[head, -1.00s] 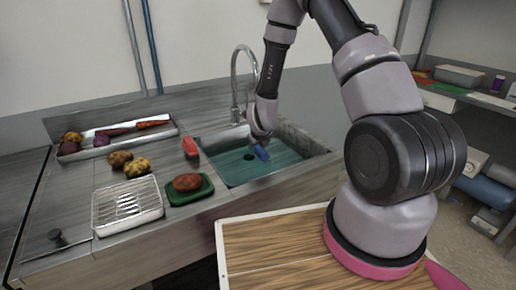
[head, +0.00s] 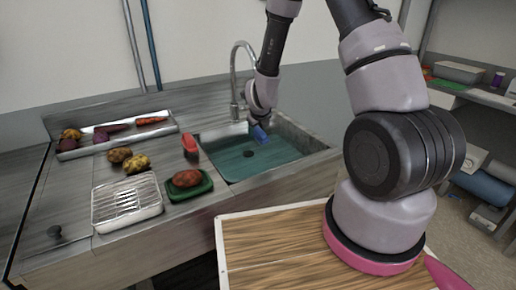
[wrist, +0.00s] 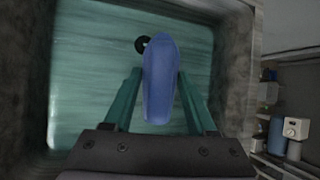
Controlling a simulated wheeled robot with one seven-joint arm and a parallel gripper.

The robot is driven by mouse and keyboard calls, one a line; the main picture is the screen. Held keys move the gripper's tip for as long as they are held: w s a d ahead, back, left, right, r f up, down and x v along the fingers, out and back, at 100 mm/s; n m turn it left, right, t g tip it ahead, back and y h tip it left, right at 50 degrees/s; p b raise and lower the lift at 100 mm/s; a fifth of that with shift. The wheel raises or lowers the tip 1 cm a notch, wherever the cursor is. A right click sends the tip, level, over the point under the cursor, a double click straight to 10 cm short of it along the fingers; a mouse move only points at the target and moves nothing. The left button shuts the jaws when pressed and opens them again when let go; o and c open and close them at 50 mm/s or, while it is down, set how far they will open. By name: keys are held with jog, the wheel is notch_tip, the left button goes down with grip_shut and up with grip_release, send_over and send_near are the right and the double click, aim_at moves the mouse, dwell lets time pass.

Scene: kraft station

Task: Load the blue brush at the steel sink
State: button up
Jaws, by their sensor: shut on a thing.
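The blue brush (head: 259,133) is held by my gripper (head: 257,121) over the back part of the steel sink (head: 225,170). In the wrist view the brush (wrist: 160,78) lies lengthwise between the two green fingers of my gripper (wrist: 158,88), which are shut on it. The sink basin (wrist: 90,90) fills most of the wrist view below it, with a greenish floor and a dark round drain (wrist: 142,44). The brush's underside is hidden. I cannot tell how far it is above the basin floor.
A curved faucet (head: 235,80) stands behind the sink. Left of the sink are a red brush-like item (head: 190,144), a green tray (head: 203,189) with a potato, a wire rack (head: 127,204), loose potatoes (head: 136,163) and a long vegetable tray (head: 115,137).

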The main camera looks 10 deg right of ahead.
aim_at(257, 128)
jog(key=shift+r, duration=2.55)
jog(key=shift+r, duration=2)
